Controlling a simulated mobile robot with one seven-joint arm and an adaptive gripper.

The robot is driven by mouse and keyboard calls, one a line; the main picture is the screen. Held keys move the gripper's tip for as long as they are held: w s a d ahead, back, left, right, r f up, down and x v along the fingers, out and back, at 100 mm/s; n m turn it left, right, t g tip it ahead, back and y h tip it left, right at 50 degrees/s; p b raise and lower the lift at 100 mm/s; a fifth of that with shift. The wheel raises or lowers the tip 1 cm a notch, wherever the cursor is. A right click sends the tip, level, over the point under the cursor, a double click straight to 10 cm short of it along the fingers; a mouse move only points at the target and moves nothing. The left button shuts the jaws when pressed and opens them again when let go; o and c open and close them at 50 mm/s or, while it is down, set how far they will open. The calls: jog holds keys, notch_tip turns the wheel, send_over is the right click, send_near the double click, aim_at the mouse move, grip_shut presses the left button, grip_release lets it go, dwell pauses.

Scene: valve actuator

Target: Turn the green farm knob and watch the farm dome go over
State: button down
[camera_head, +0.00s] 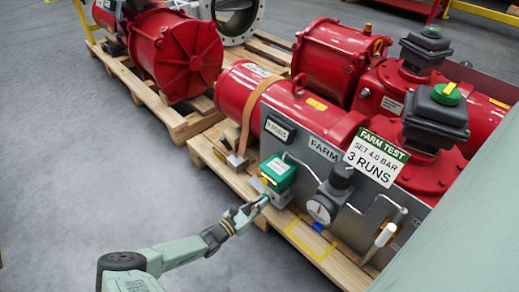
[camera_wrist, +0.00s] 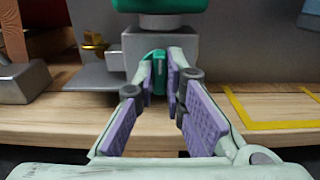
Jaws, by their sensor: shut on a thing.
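My gripper (camera_head: 264,197) reaches in from the lower left to the front of the pallet. In the wrist view my gripper (camera_wrist: 159,76) has its purple pads closed on the sides of a small upright green knob (camera_wrist: 158,58). The knob sits on the front of a grey valve block (camera_wrist: 193,46), below a green housing (camera_wrist: 160,4). In the head view the green housing (camera_head: 278,170) stands left of the FARM panel (camera_head: 318,150), and the knob is hidden by my fingers. The farm dome (camera_head: 447,93), green with a yellow bar, tops the nearer dark box on the right.
A gauge (camera_head: 321,209) and a white-handled lever (camera_head: 385,235) stand right of the block. A FARM TEST sign (camera_head: 376,158) reads 4.0 bar, 3 runs. Red actuators (camera_head: 250,90) fill the wooden pallet (camera_head: 240,184). Grey floor (camera_head: 90,170) is clear at left.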

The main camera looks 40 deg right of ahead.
jog(key=shift+m, duration=0.3)
jog(key=shift+s+f+m+p, duration=0.1)
jog(key=shift+m+p, duration=0.5)
jog(key=shift+m, duration=3.7)
jog(key=shift+s+f+m+p, duration=0.1)
jog(key=shift+m+p, duration=0.45)
jog(key=shift+m, duration=3.75)
jog(key=c, duration=1.7)
grip_release()
jog(key=shift+o, duration=0.2)
